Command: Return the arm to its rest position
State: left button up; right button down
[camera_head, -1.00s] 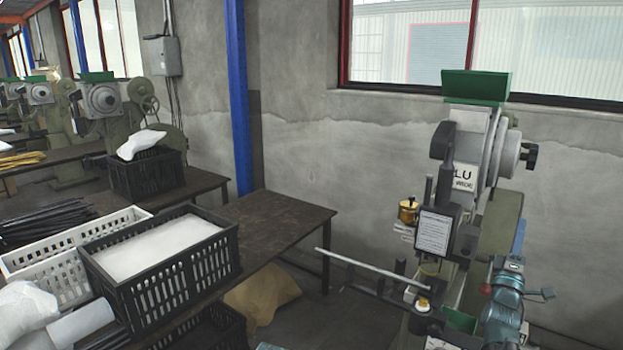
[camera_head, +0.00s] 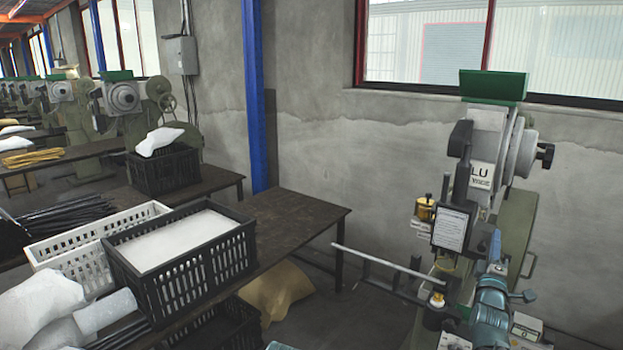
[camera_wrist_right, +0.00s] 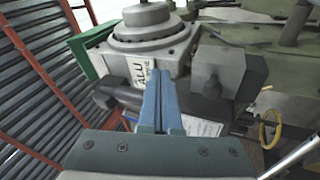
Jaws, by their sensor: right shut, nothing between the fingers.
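My right arm (camera_head: 490,305) comes up from the lower right in the head view, in front of the rivet press (camera_head: 485,175). My right gripper (camera_head: 495,243) points up beside the press's lower body. In the right wrist view its two blue fingers (camera_wrist_right: 161,92) are together, with nothing between them. The press head (camera_wrist_right: 150,45) with its "ALU" label stands beyond the fingertips. I cannot tell the exact gap between the fingers and the press. My left gripper is not in view.
A pale rod (camera_head: 385,263) sticks out left from the press's lower front. A dark table (camera_head: 290,215) left of the press holds a black crate (camera_head: 200,275) and a white crate (camera_head: 75,262). A concrete wall (camera_head: 320,150) stands behind. Some floor between table and press is clear.

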jog(key=w+a+f+y, duration=0.1)
jog(key=a, duration=0.1)
jog(key=w+a+f+g+y, duration=0.1)
jog(key=a+f+y, duration=0.1)
jog(key=a, duration=0.1)
jog(key=w+a+f+y, duration=0.1)
jog(key=a+f, duration=0.1)
jog(key=shift+w+a+f, duration=0.2)
jog(key=shift+w+a, duration=0.05)
jog(key=shift+a, duration=0.15)
jog(key=s+a+f+m+g+y, duration=0.1)
jog(key=a+f+g+y, duration=0.25)
jog(key=a+f, duration=0.5)
jog(key=s+a+f+m+g+y, duration=0.1)
jog(key=a+f+g+y, duration=0.4)
jog(key=a, duration=0.7)
jog(key=s+a+f+m+g, duration=0.2)
jog(key=s+a+f+g, duration=0.2)
jog(key=s+a+f, duration=0.55)
jog(key=s+a+f+m+g+h, duration=0.1)
jog(key=s+a+g, duration=0.2)
jog(key=s, duration=0.5)
jog(key=s+a+f+m+g+h, duration=0.1)
jog(key=s+a+g, duration=0.1)
jog(key=s, duration=0.7)
jog(key=shift+a+f+m+g, duration=0.15)
jog(key=shift+a+m+g, duration=0.2)
jog(key=shift+g, duration=0.5)
